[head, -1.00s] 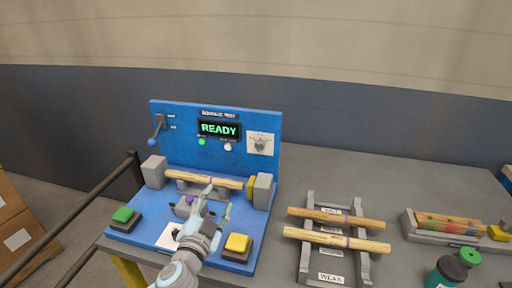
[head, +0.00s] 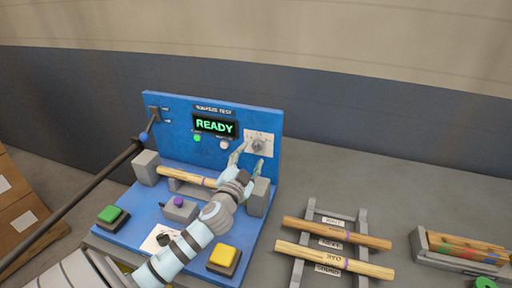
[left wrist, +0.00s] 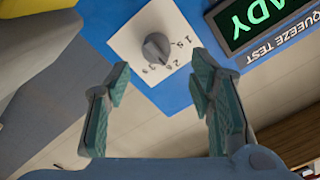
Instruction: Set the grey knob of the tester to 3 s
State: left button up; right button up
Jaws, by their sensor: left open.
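The tester (head: 172,130) is a blue panel and base with a display reading READY. Its grey knob (head: 257,145) sits on a white plate at the panel's right. In the left wrist view the knob (left wrist: 156,47) is at the upper middle, with 1, 2 and 3 s marks around it; I cannot tell surely which mark it points at. My left gripper (head: 252,156) is open in front of the knob, below it in the head view. In the left wrist view its fingers (left wrist: 160,78) are apart, tips just short of the knob, nothing between them.
A wooden rod (head: 184,175) lies between grey blocks on the tester, below my left gripper. Green (head: 112,214) and yellow (head: 223,257) buttons sit on the base's front. A rack with two rods (head: 335,234) stands at the right. A lever (head: 150,125) is at the panel's left.

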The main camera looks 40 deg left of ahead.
aim_at(256, 150)
pick_arm(q)
jog(key=x, duration=0.5)
jog(key=shift+w+f, duration=0.25)
jog(key=shift+w, duration=0.2)
jog(key=shift+s+r, duration=0.15)
jog(key=shift+s, duration=0.1)
jog(key=shift+c, duration=0.6)
jog(key=shift+w, duration=0.1)
jog(key=c, duration=1)
jog(key=shift+c, duration=0.2)
pick_arm(e)
jog(key=shift+w+r, duration=0.1)
jog(key=shift+w, duration=0.5)
pick_arm(q)
jog(key=shift+m, duration=0.4)
pick_arm(e)
jog(key=shift+r, duration=0.15)
pick_arm(q)
jog(key=m+p, duration=0.2)
jog(key=m, duration=0.3)
jog(key=shift+d, duration=0.1)
jog(key=m, duration=0.2)
jog(key=m+p, duration=0.1)
jog(key=m, duration=0.3)
jog(key=shift+f, duration=0.25)
pick_arm(e)
notch_tip(256, 150, up, 3)
jog(key=shift+f, duration=0.1)
